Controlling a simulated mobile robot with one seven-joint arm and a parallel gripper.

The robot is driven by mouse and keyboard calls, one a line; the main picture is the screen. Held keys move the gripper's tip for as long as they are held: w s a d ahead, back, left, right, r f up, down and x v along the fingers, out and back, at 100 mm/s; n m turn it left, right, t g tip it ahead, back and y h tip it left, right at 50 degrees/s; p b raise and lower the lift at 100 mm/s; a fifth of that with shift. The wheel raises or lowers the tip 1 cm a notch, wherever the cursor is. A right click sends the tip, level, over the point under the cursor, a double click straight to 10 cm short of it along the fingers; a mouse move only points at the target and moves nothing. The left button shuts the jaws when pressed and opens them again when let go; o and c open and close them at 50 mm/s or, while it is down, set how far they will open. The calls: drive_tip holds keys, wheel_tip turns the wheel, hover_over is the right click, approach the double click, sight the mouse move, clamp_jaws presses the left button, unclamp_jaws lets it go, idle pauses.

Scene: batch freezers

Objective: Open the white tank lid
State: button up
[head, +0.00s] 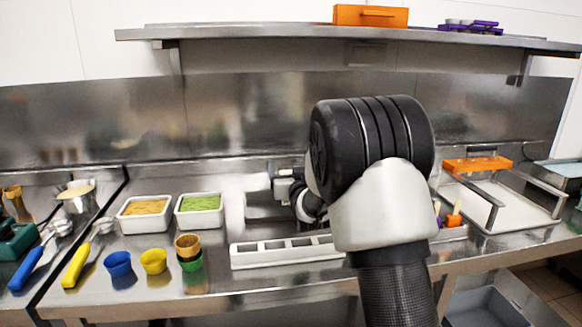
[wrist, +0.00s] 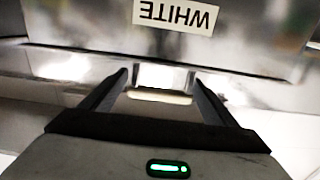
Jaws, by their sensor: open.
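A shiny metal surface (wrist: 80,32) with an upside-down "WHITE" label (wrist: 174,15) fills the top of the wrist view; I take it to be part of the white tank. A small bright tab or handle (wrist: 160,76) projects from below the label, with a pale bar-like edge under it. My gripper (wrist: 160,74) is open, with one finger on each side of this tab and a gap showing on both sides. In the head view my arm hides much of the tank area, and the lid cannot be made out clearly there.
A metal shelf (head: 240,32) runs overhead.

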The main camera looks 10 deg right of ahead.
drive_tip(key=shift+w, duration=0.5)
